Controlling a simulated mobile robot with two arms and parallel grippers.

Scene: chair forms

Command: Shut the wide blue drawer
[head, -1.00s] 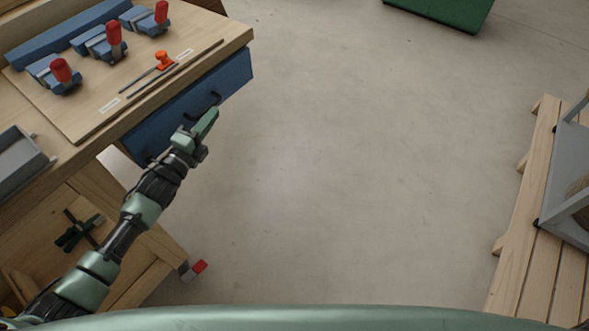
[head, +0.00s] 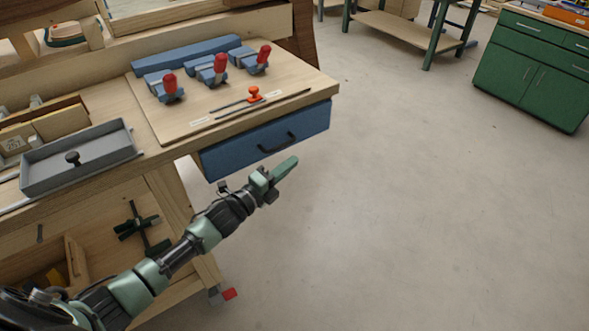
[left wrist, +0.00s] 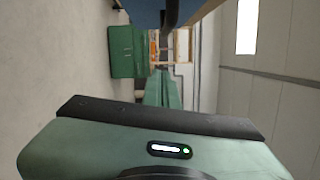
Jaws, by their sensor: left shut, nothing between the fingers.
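The wide blue drawer (head: 268,142) sits under the right part of the wooden workbench top (head: 165,153). Its front shows a black bar handle (head: 277,143). How far it stands out from the bench is hard to tell from this angle. My left gripper (head: 287,167) is shut and empty, just below and in front of the handle in the head view, apparently apart from it. In the left wrist view, the shut green fingers (left wrist: 163,90) point away from the camera, with a dark curved bar, apparently the handle, at the top. My right gripper is not in view.
Clamps with red grips (head: 220,68) and an orange-knobbed tool (head: 254,94) lie on the bench top. A grey tray (head: 80,160) is at the left. A green cabinet (head: 530,75) stands at the back right. The floor right of the drawer is clear.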

